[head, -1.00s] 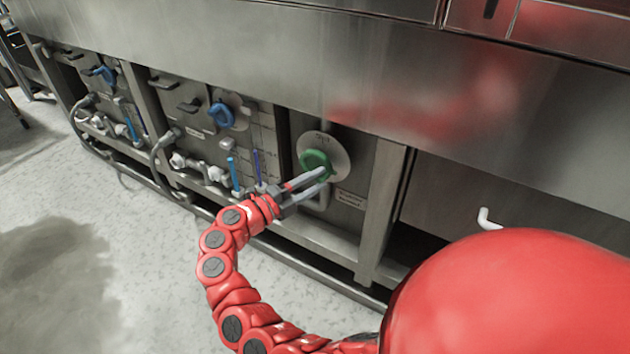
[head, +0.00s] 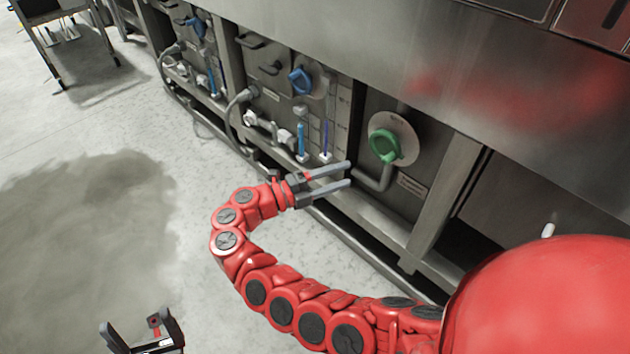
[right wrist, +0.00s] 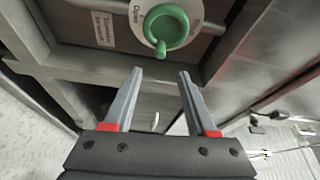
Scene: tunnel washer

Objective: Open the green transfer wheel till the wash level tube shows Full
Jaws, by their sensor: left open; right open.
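The green wheel (head: 385,145) sits on a round pale plate on the steel panel, right of the tubes. It also shows in the right wrist view (right wrist: 166,27), with its small knob at the lower edge. My right gripper (head: 348,175) is open and empty, below and left of the wheel, apart from it. In the right wrist view its fingers (right wrist: 160,72) point towards the wheel with a gap between. A blue tube (head: 302,140) and a purple tube (head: 326,138) stand left of the wheel; their level marks are too small to read. My left gripper (head: 137,322) is open and empty, low over the floor.
A blue wheel (head: 300,80) is on the panel left of the green one. A bent pipe (head: 374,180) runs just below the green wheel. A steel frame post (head: 445,195) stands to its right. A trolley (head: 65,45) stands far left. The floor in front is clear.

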